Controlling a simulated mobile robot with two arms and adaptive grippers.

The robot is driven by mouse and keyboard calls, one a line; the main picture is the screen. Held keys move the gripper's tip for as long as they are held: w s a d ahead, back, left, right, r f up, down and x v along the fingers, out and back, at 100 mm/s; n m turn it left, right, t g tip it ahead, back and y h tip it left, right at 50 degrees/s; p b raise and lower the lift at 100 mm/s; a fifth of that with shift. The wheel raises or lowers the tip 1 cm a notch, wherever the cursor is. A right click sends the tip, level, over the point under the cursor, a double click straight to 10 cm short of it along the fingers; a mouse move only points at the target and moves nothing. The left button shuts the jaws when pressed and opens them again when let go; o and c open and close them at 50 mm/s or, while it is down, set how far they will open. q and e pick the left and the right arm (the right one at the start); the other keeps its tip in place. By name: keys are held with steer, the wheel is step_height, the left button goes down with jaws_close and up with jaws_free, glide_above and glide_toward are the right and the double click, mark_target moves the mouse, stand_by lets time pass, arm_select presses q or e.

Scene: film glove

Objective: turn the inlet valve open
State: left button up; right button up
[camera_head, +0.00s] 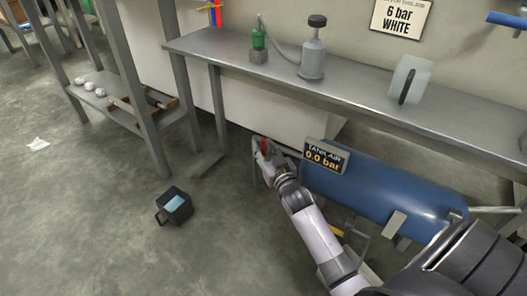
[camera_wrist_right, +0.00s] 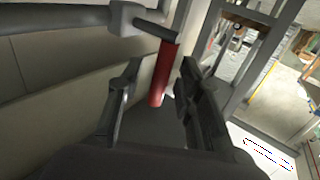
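The inlet valve has a red lever handle (camera_wrist_right: 164,72) on a dark stem below a grey pipe fitting (camera_wrist_right: 126,18) in the right wrist view. In the head view a bit of the red handle (camera_head: 264,146) shows at the left end of the blue tank (camera_head: 375,190). My right gripper (camera_head: 262,155) is at that handle. In the wrist view its two dark fingers (camera_wrist_right: 158,100) are apart, with the red handle's lower end between them; I cannot tell whether they touch it. The tank's display (camera_head: 325,156) reads 0.0 bar. My left gripper is not in view.
A grey bench (camera_head: 350,92) stands above and behind the tank, carrying a pump-like bottle (camera_head: 313,60) and a green-topped part (camera_head: 258,45). A yellow handle (camera_head: 353,231) shows under the tank. A dark bucket (camera_head: 174,207) stands on the open floor at left.

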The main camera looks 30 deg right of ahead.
steer(key=shift+w, duration=0.3)
steer(key=shift+c, duration=0.3)
jaws_close()
stand_by(0.5)
